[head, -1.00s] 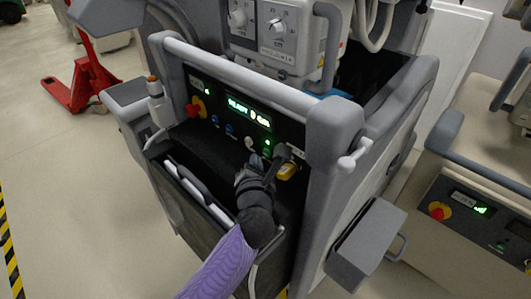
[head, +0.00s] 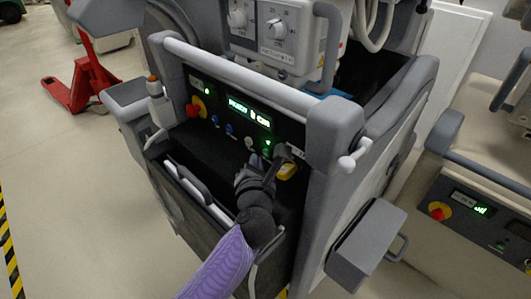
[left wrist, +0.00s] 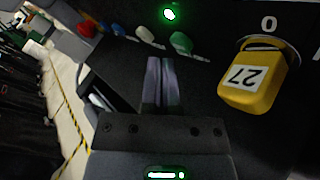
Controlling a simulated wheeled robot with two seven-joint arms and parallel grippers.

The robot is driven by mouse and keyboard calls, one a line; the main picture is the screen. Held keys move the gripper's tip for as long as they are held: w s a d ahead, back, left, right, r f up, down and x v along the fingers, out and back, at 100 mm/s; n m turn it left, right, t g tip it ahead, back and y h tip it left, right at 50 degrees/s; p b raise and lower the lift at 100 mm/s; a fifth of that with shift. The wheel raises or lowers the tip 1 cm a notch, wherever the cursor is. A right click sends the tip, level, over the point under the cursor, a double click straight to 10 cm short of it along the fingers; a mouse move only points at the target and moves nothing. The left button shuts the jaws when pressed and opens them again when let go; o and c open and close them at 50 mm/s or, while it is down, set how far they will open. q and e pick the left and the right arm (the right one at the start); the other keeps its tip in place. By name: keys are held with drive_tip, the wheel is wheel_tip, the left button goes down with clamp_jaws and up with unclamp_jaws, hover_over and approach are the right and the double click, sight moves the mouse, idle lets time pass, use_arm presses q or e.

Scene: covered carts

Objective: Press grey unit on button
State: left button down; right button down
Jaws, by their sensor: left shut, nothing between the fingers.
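The grey unit (head: 320,115) is a cart with a dark control panel. Its lit green display (head: 250,112) shows text too small to read surely. A row of coloured controls sits below the display, including a green button (head: 266,151), which also shows in the left wrist view (left wrist: 181,42). A green light (left wrist: 169,13) glows above it. My left gripper (head: 281,155) is at the panel's right part, beside the green button. In the left wrist view its fingers (left wrist: 160,62) are together and empty, pointing toward the panel just below the button; contact cannot be told.
A yellow tag marked 27 (left wrist: 252,80) hangs right of my fingers. A red knob (head: 195,107) is on the panel's left. A grey handle bar (head: 235,75) crosses above the panel. Another cart (head: 480,215) stands right; a red pallet jack (head: 85,75) is back left.

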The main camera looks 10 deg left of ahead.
use_arm(q)
drive_tip(key=shift+w, duration=0.1)
use_arm(e)
drive_tip(key=shift+a, duration=0.2)
use_arm(q)
drive_tip(key=shift+w+d, duration=0.25)
use_arm(e)
drive_tip(key=shift+a, duration=0.15)
use_arm(q)
drive_tip(key=shift+w+d, duration=0.1)
drive_tip(key=shift+w, duration=0.05)
use_arm(e)
drive_tip(key=shift+d, duration=0.35)
